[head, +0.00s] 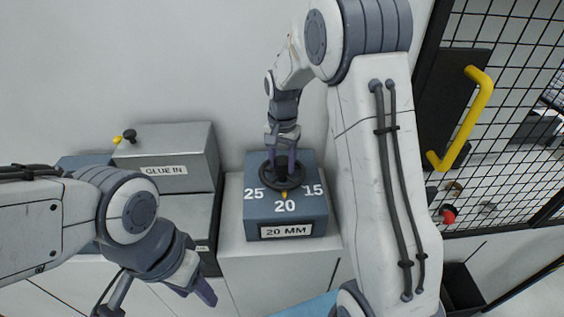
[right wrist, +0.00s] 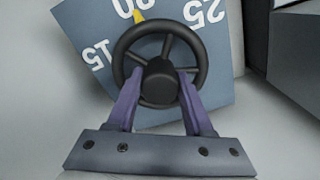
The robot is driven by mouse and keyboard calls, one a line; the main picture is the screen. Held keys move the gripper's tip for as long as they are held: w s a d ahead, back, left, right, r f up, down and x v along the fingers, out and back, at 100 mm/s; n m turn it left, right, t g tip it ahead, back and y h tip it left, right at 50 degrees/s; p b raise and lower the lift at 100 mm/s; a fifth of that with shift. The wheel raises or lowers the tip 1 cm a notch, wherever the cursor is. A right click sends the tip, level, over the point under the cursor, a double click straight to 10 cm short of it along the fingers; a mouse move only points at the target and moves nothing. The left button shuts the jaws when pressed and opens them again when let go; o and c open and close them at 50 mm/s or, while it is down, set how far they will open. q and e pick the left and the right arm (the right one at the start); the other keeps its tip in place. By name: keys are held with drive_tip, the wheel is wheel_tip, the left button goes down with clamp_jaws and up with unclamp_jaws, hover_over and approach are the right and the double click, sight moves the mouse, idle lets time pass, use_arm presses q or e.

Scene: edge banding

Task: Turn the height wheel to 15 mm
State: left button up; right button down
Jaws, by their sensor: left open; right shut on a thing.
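The black height wheel (head: 282,179) sits on top of a blue-grey box (head: 258,214) marked 25, 20 and 15, with a "20 MM" label on its front. A yellow pointer (head: 285,195) at the wheel's near edge is at the 20. In the right wrist view the wheel (right wrist: 122,55) and the pointer (right wrist: 139,15) also show, the pointer beside the 20. My right gripper (head: 281,172) comes from above and is shut on the wheel's hub (right wrist: 160,79). My left gripper (head: 200,296) is open and empty at lower left, well apart from the box.
A grey "GLUE IN" box (head: 168,155) with a small black and yellow handle stands left of the wheel box. A mesh door (head: 505,90) with a yellow handle (head: 462,120) is at the right. A red knob (head: 449,215) shows below it.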

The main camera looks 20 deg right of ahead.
sight(283, 159)
drive_tip(key=n, duration=0.5)
drive_tip(key=shift+r+n, duration=0.1)
drive_tip(key=shift+n, duration=0.3)
drive_tip(key=n, duration=0.6)
drive_tip(key=shift+w+p, duration=0.1)
drive_tip(key=shift+p, duration=0.3)
drive_tip(key=shift+c, duration=1.4)
unclamp_jaws()
drive_tip(key=shift+r, duration=0.45)
wheel_tip(283, 159, up, 10)
drive_tip(key=shift+f+b, duration=0.2)
drive_tip(key=shift+b, duration=1)
